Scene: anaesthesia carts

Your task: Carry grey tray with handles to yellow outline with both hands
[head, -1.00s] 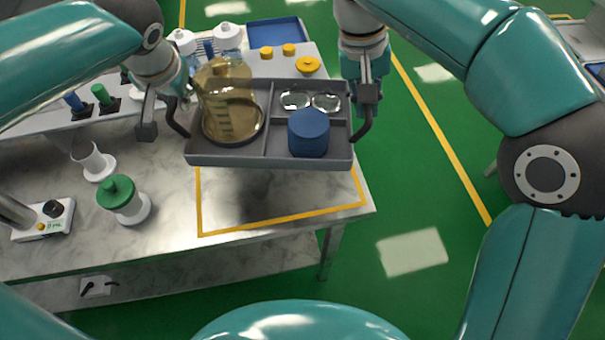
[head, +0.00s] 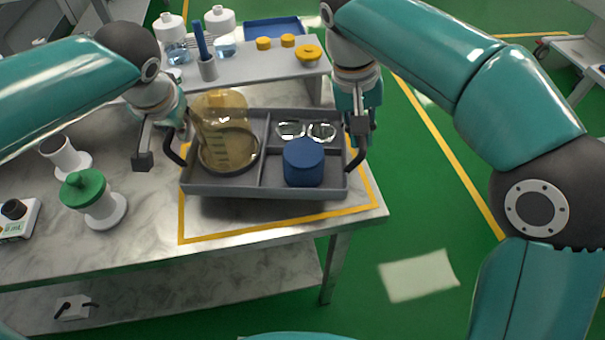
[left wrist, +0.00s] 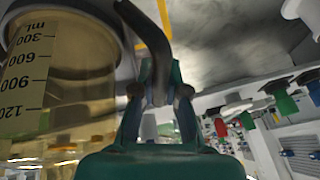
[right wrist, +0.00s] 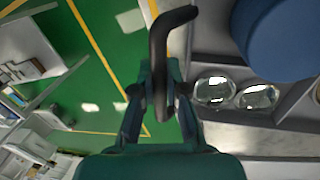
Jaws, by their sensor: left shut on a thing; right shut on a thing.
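The grey tray with handles (head: 225,191) is level over the yellow outline (head: 290,226) on the marble table. The outline's front and right lines show; the tray hides part of the rest. I cannot tell whether the tray touches the table. It holds an amber beaker (head: 222,125), a blue round container (head: 304,163) and clear goggles (head: 306,131). My left gripper (head: 164,141) is shut on the left black handle, also in the left wrist view (left wrist: 153,25). My right gripper (head: 357,132) is shut on the right handle, clear in the right wrist view (right wrist: 159,45).
A green-lidded jar (head: 95,197) and a tilted white cup (head: 64,155) stand left on the table. Green floor lies beyond the right edge.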

